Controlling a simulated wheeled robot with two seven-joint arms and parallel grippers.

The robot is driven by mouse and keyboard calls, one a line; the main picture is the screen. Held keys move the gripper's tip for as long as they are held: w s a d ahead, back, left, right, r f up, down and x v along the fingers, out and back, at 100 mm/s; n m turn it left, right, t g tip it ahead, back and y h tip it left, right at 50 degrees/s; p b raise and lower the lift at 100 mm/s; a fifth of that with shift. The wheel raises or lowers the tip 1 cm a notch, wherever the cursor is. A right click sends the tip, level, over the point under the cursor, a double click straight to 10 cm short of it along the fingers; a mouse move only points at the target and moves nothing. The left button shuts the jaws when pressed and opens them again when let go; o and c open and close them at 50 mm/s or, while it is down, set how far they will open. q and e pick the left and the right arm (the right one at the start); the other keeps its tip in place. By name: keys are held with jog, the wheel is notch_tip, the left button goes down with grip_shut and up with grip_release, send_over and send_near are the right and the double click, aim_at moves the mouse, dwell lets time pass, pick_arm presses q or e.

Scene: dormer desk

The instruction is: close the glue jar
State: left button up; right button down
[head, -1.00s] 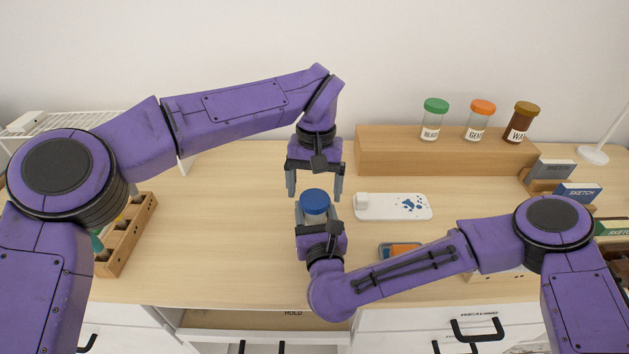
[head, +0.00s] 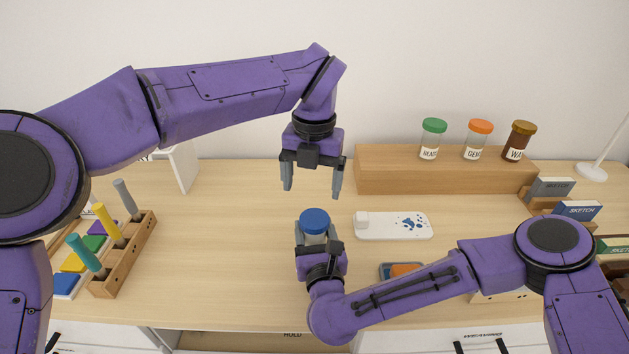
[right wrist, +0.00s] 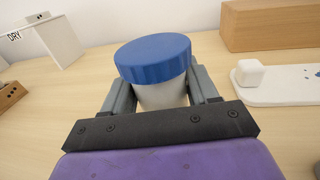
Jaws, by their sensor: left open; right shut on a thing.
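The glue jar has a pale body (right wrist: 162,95) and a blue lid (head: 314,221) sitting on its top. My right gripper (head: 317,243) is shut on the jar body and holds it upright. In the right wrist view the blue lid (right wrist: 153,60) looks level on the jar, and the fingers (right wrist: 163,88) grip the body on both sides below it. The threads and the jar's base are hidden. My left gripper (head: 312,188) is open and empty, pointing down above the lid and apart from it.
A wooden riser (head: 440,171) at the back right bears jars with green, orange and brown lids. A white board with blue spots (head: 395,225) lies right of the jar. A wooden rack (head: 125,258) with coloured tools stands at the left. The desk between is clear.

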pick_arm(q)
jog(key=n, duration=0.6)
jog(key=shift+d+f, duration=0.1)
jog(key=shift+d, duration=0.05)
jog(key=n, duration=0.5)
jog(key=shift+n, duration=0.3)
